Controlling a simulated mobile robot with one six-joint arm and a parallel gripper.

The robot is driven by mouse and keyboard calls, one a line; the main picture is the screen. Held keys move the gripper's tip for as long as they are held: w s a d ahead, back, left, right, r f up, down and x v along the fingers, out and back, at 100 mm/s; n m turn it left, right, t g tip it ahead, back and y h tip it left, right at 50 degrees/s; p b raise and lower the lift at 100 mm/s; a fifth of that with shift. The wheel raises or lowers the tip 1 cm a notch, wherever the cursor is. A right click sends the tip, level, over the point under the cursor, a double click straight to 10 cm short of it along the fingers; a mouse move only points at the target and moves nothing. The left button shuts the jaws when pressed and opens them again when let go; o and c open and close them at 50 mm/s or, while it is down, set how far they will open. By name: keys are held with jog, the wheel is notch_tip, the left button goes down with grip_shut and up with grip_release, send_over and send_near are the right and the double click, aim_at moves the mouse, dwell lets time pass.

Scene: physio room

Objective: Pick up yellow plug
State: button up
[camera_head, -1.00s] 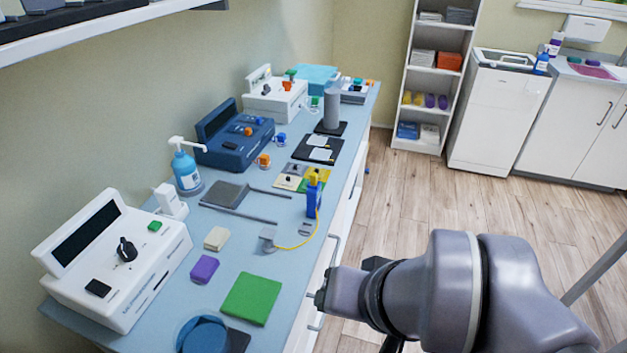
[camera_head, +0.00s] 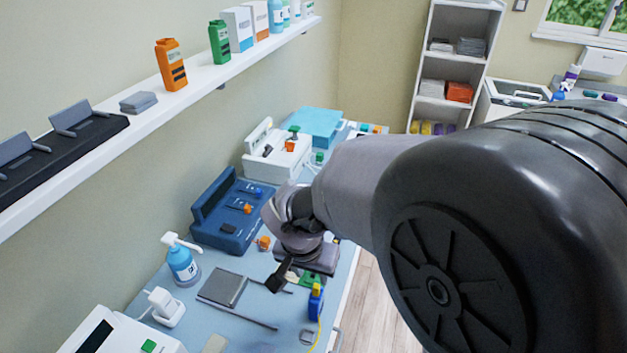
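The yellow plug (camera_head: 316,288) sits upright at the top of a small blue holder (camera_head: 315,303) on the bench. A thin yellow cable (camera_head: 318,334) runs down from it toward the bottom edge of the head view. My gripper (camera_head: 290,279) hangs over the bench just behind and to the left of the plug, apart from it in the picture. One dark finger shows clearly; the other is hard to make out, so its opening cannot be judged. Nothing is visibly held. My wrist hides part of the bench behind the plug.
A blue device (camera_head: 227,217), a pump bottle (camera_head: 183,262) and a grey pad (camera_head: 223,288) with thin rods stand left of my gripper. A white device (camera_head: 279,154) is farther back. A wall shelf (camera_head: 150,105) with boxes overhangs the bench's left side.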

aim_at(316, 286)
jog(key=x, duration=0.2)
jog(key=b+x, duration=0.1)
jog(key=x, duration=0.1)
jog(key=b+x, duration=0.1)
jog(key=x, duration=0.2)
jog(key=shift+s+d, duration=0.15)
jog(key=shift+s, duration=0.2)
jog(key=shift+c, duration=0.2)
grip_shut()
